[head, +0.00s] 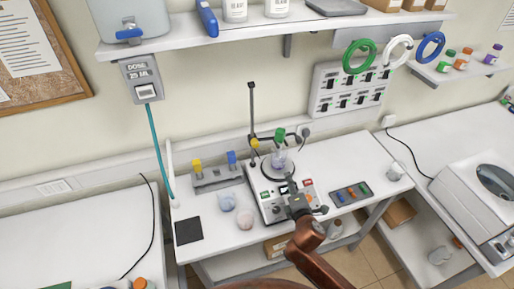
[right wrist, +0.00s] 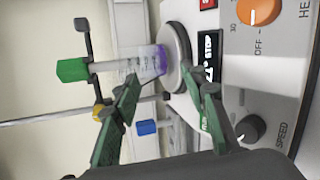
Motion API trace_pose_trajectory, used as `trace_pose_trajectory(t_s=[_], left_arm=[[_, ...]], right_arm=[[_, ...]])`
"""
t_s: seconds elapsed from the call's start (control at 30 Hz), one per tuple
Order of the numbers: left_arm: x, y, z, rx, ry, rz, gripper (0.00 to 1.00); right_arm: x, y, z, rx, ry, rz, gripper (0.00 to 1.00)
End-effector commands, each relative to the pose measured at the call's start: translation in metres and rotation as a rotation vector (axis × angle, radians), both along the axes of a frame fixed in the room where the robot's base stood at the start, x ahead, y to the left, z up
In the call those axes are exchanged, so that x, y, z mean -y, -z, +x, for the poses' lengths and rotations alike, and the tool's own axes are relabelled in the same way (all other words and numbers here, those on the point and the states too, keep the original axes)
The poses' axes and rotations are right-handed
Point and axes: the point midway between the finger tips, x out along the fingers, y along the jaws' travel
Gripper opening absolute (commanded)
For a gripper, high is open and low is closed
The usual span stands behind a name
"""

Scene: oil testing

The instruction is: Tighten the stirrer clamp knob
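The stirrer hotplate (head: 268,205) stands on the middle bench with a flask (head: 279,161) under a green stopper (head: 280,134). A dark stand rod (head: 252,105) rises behind it, carrying the clamp and its small yellow knob (head: 254,143). My right gripper (head: 291,184) is over the hotplate's front, below and in front of the knob. In the right wrist view its fingers (right wrist: 161,82) are apart and empty, with the flask (right wrist: 135,62) beyond them. The yellow knob (right wrist: 98,112) shows there beside one finger, partly hidden. My left gripper is out of view.
A rack with yellow and blue pieces (head: 214,180) stands left of the hotplate, near two small beakers (head: 245,219). A dark tray (head: 351,193) lies to the right. A shelf (head: 200,40) runs above.

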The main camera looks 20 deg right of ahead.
Motion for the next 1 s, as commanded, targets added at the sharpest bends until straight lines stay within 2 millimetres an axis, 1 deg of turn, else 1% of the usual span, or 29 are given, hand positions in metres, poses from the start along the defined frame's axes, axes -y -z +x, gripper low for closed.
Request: trace_pose_trajectory(t_s=[0.03,0.1,0.2,0.3,0.4,0.47,0.7,0.8,1.0], left_arm=[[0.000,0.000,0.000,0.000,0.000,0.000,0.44],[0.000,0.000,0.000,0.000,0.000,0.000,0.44],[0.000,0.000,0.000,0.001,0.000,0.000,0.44],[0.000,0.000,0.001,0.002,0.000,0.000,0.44],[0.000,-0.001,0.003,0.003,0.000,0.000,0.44],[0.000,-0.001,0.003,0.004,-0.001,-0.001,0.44],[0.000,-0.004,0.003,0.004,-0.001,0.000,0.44],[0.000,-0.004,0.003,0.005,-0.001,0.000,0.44],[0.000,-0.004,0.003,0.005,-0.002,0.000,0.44]], right_arm=[[-0.014,-0.020,0.017,0.051,-0.070,-0.124,0.40],[-0.035,-0.046,0.035,0.123,-0.165,-0.311,0.40],[-0.064,-0.075,0.053,0.212,-0.271,-0.549,0.40],[-0.081,-0.088,0.060,0.263,-0.325,-0.688,0.40],[-0.087,-0.093,0.068,0.282,-0.344,-0.739,0.40],[-0.088,-0.094,0.075,0.282,-0.345,-0.744,0.40],[-0.091,-0.094,0.113,0.280,-0.343,-0.738,0.40],[-0.092,-0.094,0.126,0.280,-0.342,-0.737,0.40],[-0.092,-0.093,0.139,0.278,-0.342,-0.736,0.40]])
